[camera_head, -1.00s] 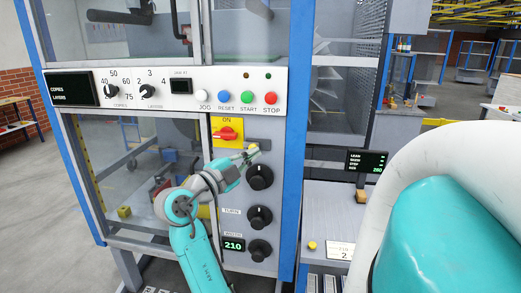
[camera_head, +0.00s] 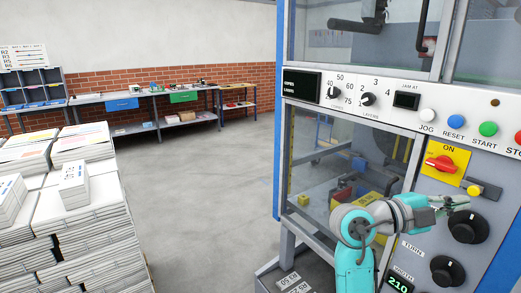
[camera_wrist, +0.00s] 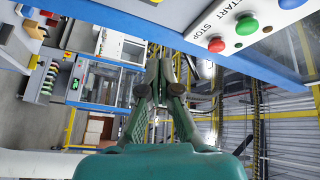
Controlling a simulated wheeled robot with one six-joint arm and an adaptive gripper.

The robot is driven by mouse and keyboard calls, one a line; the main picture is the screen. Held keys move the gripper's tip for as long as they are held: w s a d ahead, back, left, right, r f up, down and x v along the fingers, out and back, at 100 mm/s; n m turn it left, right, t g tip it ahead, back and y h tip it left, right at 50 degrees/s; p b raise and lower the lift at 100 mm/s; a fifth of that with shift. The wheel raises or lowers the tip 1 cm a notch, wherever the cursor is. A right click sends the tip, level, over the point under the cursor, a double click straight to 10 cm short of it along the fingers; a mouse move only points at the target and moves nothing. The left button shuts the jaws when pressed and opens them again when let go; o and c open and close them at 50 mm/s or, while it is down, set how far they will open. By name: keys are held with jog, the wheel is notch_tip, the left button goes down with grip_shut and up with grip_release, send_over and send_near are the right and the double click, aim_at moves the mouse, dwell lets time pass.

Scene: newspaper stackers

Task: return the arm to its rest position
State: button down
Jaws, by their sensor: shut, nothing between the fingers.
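My gripper (camera_head: 458,203) is in front of the machine's control panel (camera_head: 420,180). It appears at the upper edge of a black knob (camera_head: 467,227), below the red switch on a yellow plate (camera_head: 443,164). I cannot tell whether it touches the knob. In the wrist view the gripper's green fingers (camera_wrist: 165,75) are closed together at the tips with nothing between them. My teal and white arm bends in front of the machine's lower glass door.
A red STOP button (camera_wrist: 216,45) is close by in the wrist view. Newspaper stacks (camera_head: 85,205) stand at the left. A long workbench (camera_head: 140,98) runs along the brick wall. The grey floor (camera_head: 205,190) between the stacks and machine is clear.

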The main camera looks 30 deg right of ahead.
jog(key=w+a+f+n+t+y, duration=0.1)
jog(key=w+a+f+n+t, duration=0.2)
jog(key=f+n+t, duration=0.4)
jog(key=w+a+f+n+t, duration=0.3)
jog(key=a+f+n+t, duration=0.1)
jog(key=f+n, duration=0.35)
jog(key=w+a+f+n+t+y, duration=0.1)
jog(key=w+a+f+n+t, duration=0.2)
jog(key=f+n+t, duration=0.4)
jog(key=a+f+n+t+y, duration=0.2)
jog(key=a+f+n+y, duration=0.25)
jog(key=a+f, duration=0.3)
jog(key=s+a+f+n+t+y, duration=0.1)
jog(key=s+a+f+n+y, duration=0.3)
jog(key=a, duration=0.3)
jog(key=s+a+f+n+t+y, duration=0.2)
jog(key=s+a+f+n+y, duration=0.1)
jog(key=s+a+f, duration=0.3)
jog(key=s+a+r+n+y, duration=0.1)
jog(key=s+a, duration=0.3)
jog(key=s, duration=0.4)
jog(key=s+a+r+n+y, duration=0.2)
jog(key=s+a+r+y, duration=0.1)
jog(key=s, duration=0.5)
jog(key=shift+s+a+r, duration=0.35)
jog(key=shift+a+r, duration=0.25)
jog(key=shift+r, duration=0.05)
